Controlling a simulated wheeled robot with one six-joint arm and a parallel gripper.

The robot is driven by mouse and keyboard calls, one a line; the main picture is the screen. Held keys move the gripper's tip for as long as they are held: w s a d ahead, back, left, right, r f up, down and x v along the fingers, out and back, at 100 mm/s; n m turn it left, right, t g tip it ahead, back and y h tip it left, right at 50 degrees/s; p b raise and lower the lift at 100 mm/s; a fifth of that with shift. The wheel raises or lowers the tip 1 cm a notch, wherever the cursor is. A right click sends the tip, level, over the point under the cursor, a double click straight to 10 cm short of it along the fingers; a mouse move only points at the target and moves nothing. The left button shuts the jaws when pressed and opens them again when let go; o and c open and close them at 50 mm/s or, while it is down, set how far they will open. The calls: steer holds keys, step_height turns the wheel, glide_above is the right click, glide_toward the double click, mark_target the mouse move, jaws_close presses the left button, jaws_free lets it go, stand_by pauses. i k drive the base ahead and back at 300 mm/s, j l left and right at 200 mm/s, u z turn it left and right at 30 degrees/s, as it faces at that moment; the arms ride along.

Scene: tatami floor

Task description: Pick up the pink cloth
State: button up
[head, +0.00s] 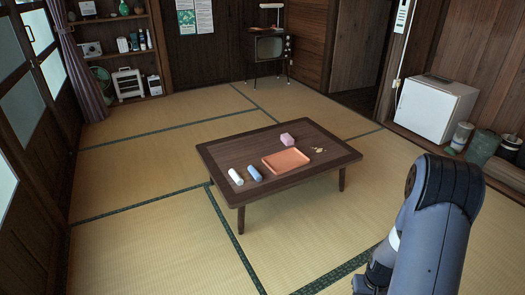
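A small pink folded item (287,139), which looks like the pink cloth, lies on the low dark wooden table (225,155). It sits near the far edge, just behind an orange tray (286,161) and apart from my arm. My arm shows at the lower right, well in front of the table and to its right. My gripper cannot be made out; the end of the arm runs down toward the bottom edge of the picture.
A white roll (236,177) and a blue roll (254,173) lie at the table's near left. Small tan pieces (318,150) lie right of the tray. Open tatami (150,245) surrounds the table. A white fridge (437,108) and several canisters stand at the right wall.

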mark_target(287, 139)
steer(key=i+l+u, duration=0.1)
steer(key=i+u, duration=0.2)
steer(key=i, duration=0.15)
steer(key=i+l+u, duration=0.25)
steer(key=i, duration=0.25)
steer(key=i+l+u, duration=0.3)
steer(key=i, duration=0.15)
steer(key=i+l, duration=0.5)
steer(key=i, duration=0.15)
steer(key=i+l+u, duration=0.1)
steer(key=i+l, duration=0.35)
steer(key=i, duration=0.25)
steer(key=i+l, duration=0.55)
steer(key=i+j+u, duration=0.05)
steer(key=i, duration=0.05)
